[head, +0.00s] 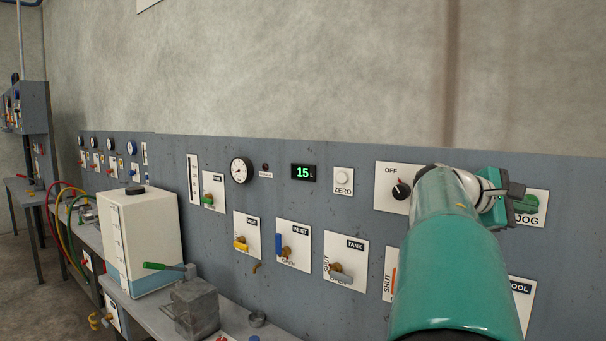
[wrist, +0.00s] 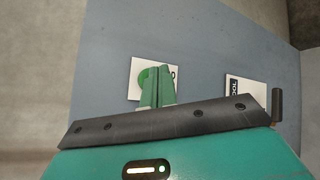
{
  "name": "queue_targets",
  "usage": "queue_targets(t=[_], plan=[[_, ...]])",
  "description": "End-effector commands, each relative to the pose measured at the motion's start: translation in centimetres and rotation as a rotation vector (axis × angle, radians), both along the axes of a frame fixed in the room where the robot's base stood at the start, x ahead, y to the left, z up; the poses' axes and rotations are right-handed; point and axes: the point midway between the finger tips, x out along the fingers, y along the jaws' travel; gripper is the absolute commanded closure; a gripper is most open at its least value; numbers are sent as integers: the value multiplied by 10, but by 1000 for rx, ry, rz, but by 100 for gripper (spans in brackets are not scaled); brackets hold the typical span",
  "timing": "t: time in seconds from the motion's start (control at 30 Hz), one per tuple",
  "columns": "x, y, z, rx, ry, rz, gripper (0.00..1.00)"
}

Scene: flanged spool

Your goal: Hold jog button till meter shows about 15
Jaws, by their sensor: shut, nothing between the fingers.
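The meter (head: 303,172) on the panel is a small black display with green digits reading 15 L. The green jog button (head: 527,204) sits on a white plate labelled JOG at the right of the panel. My gripper (head: 516,197) is shut and empty, with its tips at the left side of the button. In the wrist view my shut fingers (wrist: 157,88) overlap the green button (wrist: 146,76) and hide part of it. I cannot tell whether the fingertips touch or press it.
A white ZERO button (head: 343,178) and an OFF rotary knob (head: 401,191) are left of the jog plate. Valve handles labelled INLET (head: 294,246) and TANK (head: 341,268) sit lower. A white tank (head: 140,240) stands on the bench at left.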

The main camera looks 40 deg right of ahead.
Motion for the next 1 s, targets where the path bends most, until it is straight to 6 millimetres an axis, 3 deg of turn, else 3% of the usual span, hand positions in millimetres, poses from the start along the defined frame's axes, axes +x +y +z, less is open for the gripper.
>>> queue_targets(t=[0.27,0.73,1.0], plan=[[0,3,0,0,0,1,100],[-9,43,0,-1,-1,2,100],[-11,49,0,-1,0,1,100]])
